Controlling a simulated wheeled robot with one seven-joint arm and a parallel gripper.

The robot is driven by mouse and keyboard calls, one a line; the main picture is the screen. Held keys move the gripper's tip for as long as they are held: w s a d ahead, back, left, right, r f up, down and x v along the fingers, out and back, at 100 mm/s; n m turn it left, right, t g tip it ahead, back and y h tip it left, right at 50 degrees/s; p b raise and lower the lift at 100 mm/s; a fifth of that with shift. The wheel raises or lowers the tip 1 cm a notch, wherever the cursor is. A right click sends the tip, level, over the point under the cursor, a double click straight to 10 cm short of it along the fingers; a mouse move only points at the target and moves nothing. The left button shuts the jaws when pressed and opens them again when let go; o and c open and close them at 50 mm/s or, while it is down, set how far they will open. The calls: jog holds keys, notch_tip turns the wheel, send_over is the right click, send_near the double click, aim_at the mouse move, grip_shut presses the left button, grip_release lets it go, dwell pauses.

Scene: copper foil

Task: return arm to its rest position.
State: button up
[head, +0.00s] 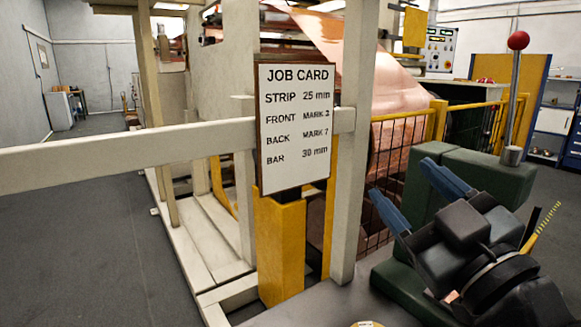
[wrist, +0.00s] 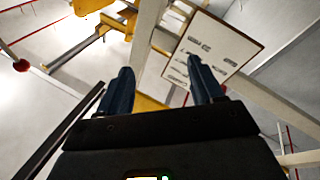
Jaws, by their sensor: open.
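My gripper (head: 416,194) is at the right in the head view, raised in front of a green machine block. Its two blue fingers stand apart with nothing between them. In the wrist view the gripper (wrist: 162,85) is also open and empty, with the fingers pointing toward the job card and the beams. My black wrist and arm fill the lower right of the head view and hide part of the green block behind.
A job card (head: 295,128) stands on a yellow post (head: 280,250) left of my gripper. A cream rail (head: 120,148) crosses the left. A red-knobbed lever (head: 515,95) rises from the green block (head: 480,180). Copper foil (head: 395,70) hangs behind a yellow fence. Floor at left is clear.

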jog(key=s+d+f+m+g+h, duration=0.1)
jog(key=s+d+f+m+h, duration=0.2)
jog(key=s+f, duration=0.5)
jog(key=s+d+f+m+g+h, duration=0.15)
jog(key=s+f+m, duration=0.35)
jog(key=f, duration=0.6)
jog(key=s+d+f+g+h, duration=0.1)
jog(key=s+f, duration=0.2)
jog(key=s, duration=0.9)
jog(key=s+d+f+m+g, duration=0.1)
jog(key=s+f, duration=0.2)
jog(key=s, duration=0.9)
jog(key=shift+d+g+h, duration=0.35)
